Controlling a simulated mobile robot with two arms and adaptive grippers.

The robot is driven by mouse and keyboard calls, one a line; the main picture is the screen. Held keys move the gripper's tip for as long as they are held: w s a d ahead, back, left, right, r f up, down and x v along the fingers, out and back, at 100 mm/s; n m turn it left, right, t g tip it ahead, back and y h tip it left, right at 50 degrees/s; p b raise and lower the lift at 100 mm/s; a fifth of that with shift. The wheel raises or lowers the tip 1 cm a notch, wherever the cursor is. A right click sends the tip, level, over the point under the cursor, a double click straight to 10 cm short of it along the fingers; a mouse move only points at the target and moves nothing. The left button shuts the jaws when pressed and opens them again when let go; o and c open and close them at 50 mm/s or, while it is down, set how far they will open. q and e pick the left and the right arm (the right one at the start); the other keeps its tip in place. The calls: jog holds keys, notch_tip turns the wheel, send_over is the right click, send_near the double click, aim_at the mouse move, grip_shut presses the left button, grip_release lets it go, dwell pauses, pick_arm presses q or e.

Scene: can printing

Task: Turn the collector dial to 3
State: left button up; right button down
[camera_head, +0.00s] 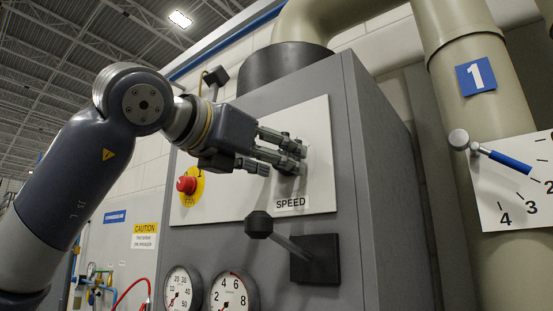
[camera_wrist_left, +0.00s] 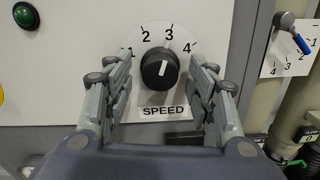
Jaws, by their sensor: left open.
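The dial is a round black knob (camera_wrist_left: 160,69) marked SPEED, with numbers 1 to 4 around it, on a white panel (camera_head: 318,150) of the grey cabinet. Its white pointer line points up and slightly right, roughly toward the 3. My left gripper (camera_head: 286,158) is at the panel, just above the SPEED label, and hides most of the knob in the head view. In the left wrist view my left gripper (camera_wrist_left: 163,95) is open, with one finger on each side of the knob and gaps between. My right gripper is not in view.
A black-knobbed lever (camera_head: 259,225) sticks out below the panel. A red emergency button (camera_head: 186,185) is to the left, and two gauges (camera_head: 229,292) are below. A blue-handled lever (camera_head: 510,162) with its own numbered plate is on the pipe at right.

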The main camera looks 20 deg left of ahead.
pick_arm(q)
jog(key=v, duration=1.1)
jog(key=shift+s, duration=0.3)
jog(key=shift+a, duration=0.1)
